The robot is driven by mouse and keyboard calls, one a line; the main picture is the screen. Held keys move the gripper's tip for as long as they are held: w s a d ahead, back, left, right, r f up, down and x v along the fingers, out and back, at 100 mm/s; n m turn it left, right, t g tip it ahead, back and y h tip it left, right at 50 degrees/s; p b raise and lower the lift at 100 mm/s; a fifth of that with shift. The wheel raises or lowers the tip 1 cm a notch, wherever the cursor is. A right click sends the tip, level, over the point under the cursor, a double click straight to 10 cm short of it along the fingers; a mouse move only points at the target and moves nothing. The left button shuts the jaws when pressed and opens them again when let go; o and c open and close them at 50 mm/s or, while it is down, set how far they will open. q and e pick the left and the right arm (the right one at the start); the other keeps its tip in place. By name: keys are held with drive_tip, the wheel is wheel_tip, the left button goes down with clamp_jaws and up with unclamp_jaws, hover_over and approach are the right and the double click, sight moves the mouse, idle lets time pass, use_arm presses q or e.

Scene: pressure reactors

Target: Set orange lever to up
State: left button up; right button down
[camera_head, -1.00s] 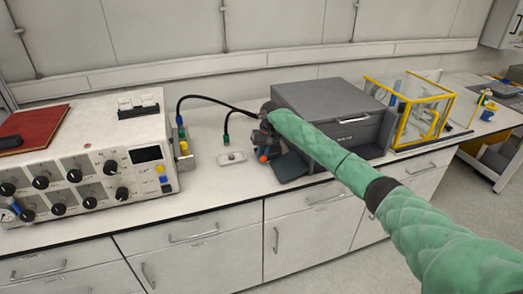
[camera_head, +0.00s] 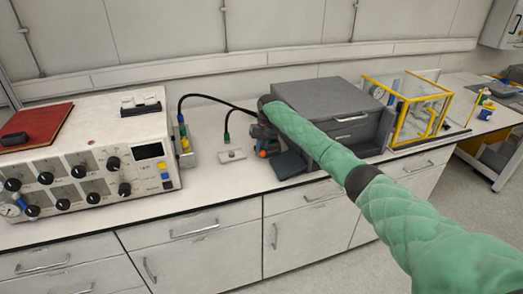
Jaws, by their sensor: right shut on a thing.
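The orange lever shows as a small orange knob (camera_head: 262,154) on a small dark device, in front of the grey box on the bench. My right arm, in a green sleeve, reaches in from the lower right. My right gripper (camera_head: 262,137) is dark and small, right at the orange lever, and shut on it. The fingertips are hard to make out, and the arm and gripper hide most of the device. The lever's exact tilt cannot be told. My left gripper is not in view.
A control unit (camera_head: 92,172) with black knobs stands at the left, a red book (camera_head: 40,125) on top. A grey box (camera_head: 330,105) stands behind my right arm, with a yellow-framed clear case (camera_head: 405,105) to its right. A small white plate (camera_head: 232,155) lies left of the lever.

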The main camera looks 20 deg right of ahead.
drive_tip(key=shift+r, duration=0.15)
drive_tip(key=c, duration=1.7)
unclamp_jaws()
drive_tip(key=shift+w, duration=0.1)
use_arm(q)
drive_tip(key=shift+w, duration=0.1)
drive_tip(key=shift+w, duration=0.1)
use_arm(e)
drive_tip(key=shift+d+r, duration=0.1)
drive_tip(key=shift+r, duration=0.25)
use_arm(q)
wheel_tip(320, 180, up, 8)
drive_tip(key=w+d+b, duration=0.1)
drive_tip(key=b, duration=0.1)
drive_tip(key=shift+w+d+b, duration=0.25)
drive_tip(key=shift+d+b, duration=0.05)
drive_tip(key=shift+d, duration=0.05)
use_arm(e)
drive_tip(key=v, duration=0.7)
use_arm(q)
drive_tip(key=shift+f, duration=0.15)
